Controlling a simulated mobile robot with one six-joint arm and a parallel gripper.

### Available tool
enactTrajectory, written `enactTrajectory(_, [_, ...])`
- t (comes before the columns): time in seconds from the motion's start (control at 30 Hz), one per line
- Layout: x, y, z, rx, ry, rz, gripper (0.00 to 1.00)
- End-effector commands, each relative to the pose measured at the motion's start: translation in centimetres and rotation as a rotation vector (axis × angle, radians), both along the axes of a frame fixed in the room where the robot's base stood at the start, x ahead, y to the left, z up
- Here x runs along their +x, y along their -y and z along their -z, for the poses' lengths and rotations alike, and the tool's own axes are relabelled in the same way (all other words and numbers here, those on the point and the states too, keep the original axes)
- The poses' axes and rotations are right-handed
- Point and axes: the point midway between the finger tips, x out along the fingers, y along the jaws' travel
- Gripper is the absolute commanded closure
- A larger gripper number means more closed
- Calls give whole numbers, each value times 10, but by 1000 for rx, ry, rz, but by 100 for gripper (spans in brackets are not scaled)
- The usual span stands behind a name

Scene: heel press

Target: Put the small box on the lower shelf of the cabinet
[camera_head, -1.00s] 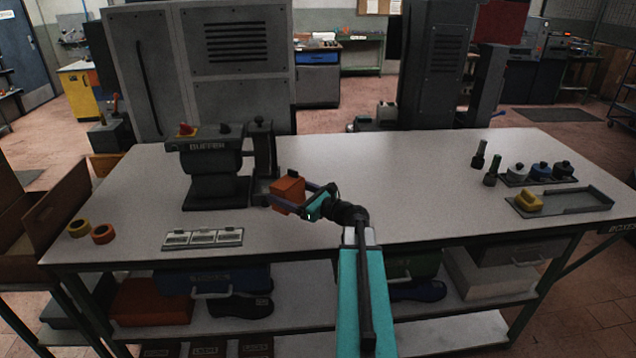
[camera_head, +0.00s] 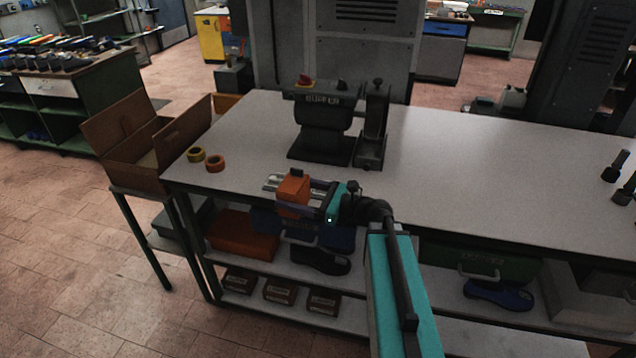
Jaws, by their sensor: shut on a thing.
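My gripper (camera_head: 312,197) is shut on a small orange box (camera_head: 291,189) with a dark piece on top. It holds the box in front of the buffer machine, over the front part of the workbench (camera_head: 455,165). The fingers partly cover the box. A green cabinet (camera_head: 108,98) with a drawer and open lower compartments stands at the far left, with many small things on its top. I cannot tell for certain that it is the task's cabinet.
An open brown carton (camera_head: 135,160) sits on a side stand left of the bench. The tiled floor (camera_head: 60,230) at left is clear.

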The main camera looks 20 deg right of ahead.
Motion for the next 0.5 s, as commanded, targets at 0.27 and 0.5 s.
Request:
enactTrajectory(0.27, [-10, -35, 28, 5, 1, -73, 48])
enactTrajectory(0.5, [-14, -47, 55, 6, 2, -97, 48])
